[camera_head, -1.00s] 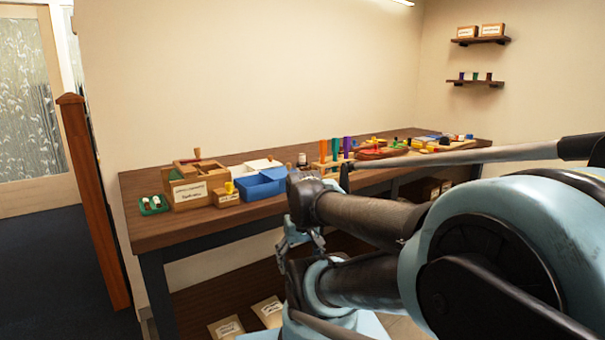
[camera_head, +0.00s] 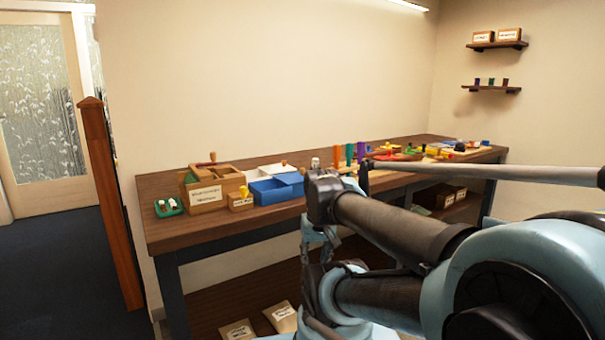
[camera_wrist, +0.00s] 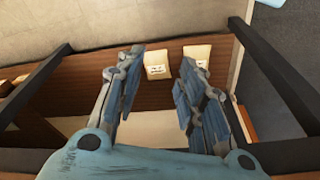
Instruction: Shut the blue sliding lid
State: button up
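A blue box (camera_head: 277,192) sits near the front edge of the workbench in the head view, left of my arm. Its blue top looks partly open, with the exact lid position too small to tell. My gripper (camera_wrist: 157,88) is open and empty in the wrist view, its two fingers spread apart. In the head view it hangs in front of the bench, below the bench top and apart from the blue box, partly hidden by my arm.
The wooden workbench (camera_head: 170,231) runs along the wall. A labelled wooden box (camera_head: 207,195), a small wooden block with a yellow knob (camera_head: 242,199) and a green tray (camera_head: 169,208) stand left of the blue box. Several coloured pieces crowd the right. Packets (camera_wrist: 157,65) lie on the lower shelf.

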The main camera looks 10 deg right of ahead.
jog(key=w+r+m, duration=0.1)
jog(key=w+r, duration=0.2)
jog(key=w+d+r+m, duration=0.1)
jog(key=w+r, duration=0.2)
jog(key=r, duration=0.1)
jog(key=w+r+m+g, duration=0.1)
jog(key=w+r+m, duration=0.1)
jog(key=w+r, duration=0.1)
jog(key=shift+d+r+y, duration=0.2)
jog(key=shift+r+y, duration=0.1)
jog(key=shift+r, duration=0.45)
grip_shut()
jog(key=w+d+r+m+g+y, duration=0.1)
jog(key=w+d+r+m, duration=0.4)
jog(key=w, duration=0.4)
jog(key=w+d+r+m, duration=0.3)
jog(key=w+r, duration=0.3)
jog(key=w, duration=0.3)
jog(key=w+d+r+m+g+y, duration=0.1)
jog(key=w+d+r+m, duration=0.2)
jog(key=w+d+r, duration=0.45)
jog(key=a+f, duration=0.9)
jog(key=f, duration=0.2)
jog(key=shift+s+a+f, duration=0.15)
jog(key=shift+f, duration=0.2)
